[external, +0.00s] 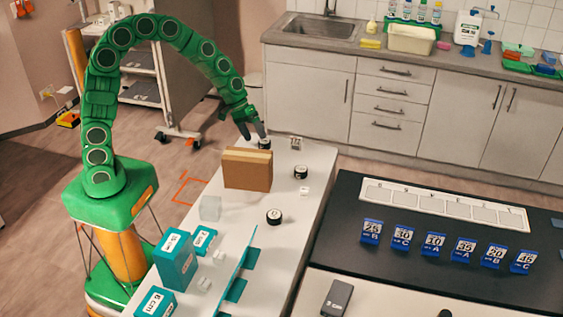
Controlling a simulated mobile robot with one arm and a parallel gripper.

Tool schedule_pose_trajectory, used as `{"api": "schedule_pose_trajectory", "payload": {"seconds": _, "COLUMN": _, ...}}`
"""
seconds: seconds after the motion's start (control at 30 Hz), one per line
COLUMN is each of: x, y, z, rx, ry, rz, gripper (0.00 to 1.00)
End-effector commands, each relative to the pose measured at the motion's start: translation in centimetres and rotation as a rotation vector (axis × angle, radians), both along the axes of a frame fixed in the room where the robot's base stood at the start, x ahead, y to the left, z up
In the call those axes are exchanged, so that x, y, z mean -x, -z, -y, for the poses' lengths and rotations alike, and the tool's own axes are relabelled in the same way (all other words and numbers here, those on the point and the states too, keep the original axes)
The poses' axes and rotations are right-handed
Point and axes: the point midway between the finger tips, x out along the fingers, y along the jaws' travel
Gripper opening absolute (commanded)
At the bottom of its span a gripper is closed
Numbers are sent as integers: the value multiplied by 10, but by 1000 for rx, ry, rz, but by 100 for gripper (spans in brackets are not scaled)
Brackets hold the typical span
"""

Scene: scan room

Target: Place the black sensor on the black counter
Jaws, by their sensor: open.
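Several small round black pieces with pale tops stand on the white table; I cannot tell which is the black sensor. One black piece (264,144) is at the table's far end, another (301,172) near its right edge, and another (274,216) nearer the middle. My gripper (255,134) is open and points down over the far end, its fingertips close to the far black piece. I cannot tell whether they touch it. The black counter (345,215) is to the right of the white table.
A brown box (247,170) stands just in front of my gripper. Teal boxes (175,258) and a clear block (210,208) occupy the near table. The counter holds a white strip tray (443,203) and several blue number cards (405,228). Its left part is bare.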

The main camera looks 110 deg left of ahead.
Motion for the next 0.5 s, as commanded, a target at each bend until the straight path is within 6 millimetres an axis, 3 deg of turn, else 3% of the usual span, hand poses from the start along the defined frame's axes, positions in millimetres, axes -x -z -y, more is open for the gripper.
{"api": "schedule_pose_trajectory", "payload": {"seconds": 0.2, "x": -5, "y": -18, "z": -6, "rx": -422, "ry": 426, "rz": -80, "gripper": 82}}
{"api": "schedule_pose_trajectory", "payload": {"seconds": 0.33, "x": -3, "y": -22, "z": -12, "rx": -554, "ry": 576, "rz": -123, "gripper": 82}}
{"api": "schedule_pose_trajectory", "payload": {"seconds": 0.5, "x": -3, "y": -22, "z": -16, "rx": -611, "ry": 645, "rz": -143, "gripper": 82}}
